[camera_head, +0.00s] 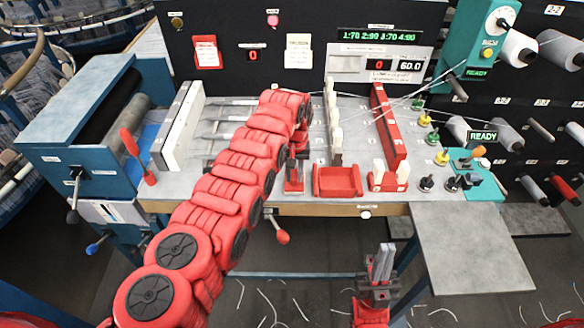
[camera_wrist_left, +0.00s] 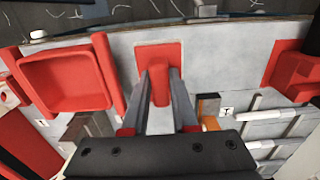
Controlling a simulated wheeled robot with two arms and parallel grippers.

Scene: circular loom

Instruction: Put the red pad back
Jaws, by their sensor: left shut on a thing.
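The red pad (camera_wrist_left: 146,53) is a flat red square with an upright red grip. In the left wrist view the two fingers of my left gripper (camera_wrist_left: 160,85) are shut on that grip. In the head view the pad (camera_head: 294,186) shows below my left gripper (camera_head: 297,153), at the front of the grey bench, left of the red tray. It is over or on the bench top; I cannot tell whether it touches. My right gripper (camera_head: 383,262) is low in front of the bench, fingers up and close together, with nothing between them.
The open red tray (camera_head: 338,192) stands just right of the pad and also shows in the left wrist view (camera_wrist_left: 65,101). A red block with white pegs (camera_head: 389,182) and a long red bar (camera_head: 388,125) are further right. A red lever (camera_head: 130,143) stands at the left.

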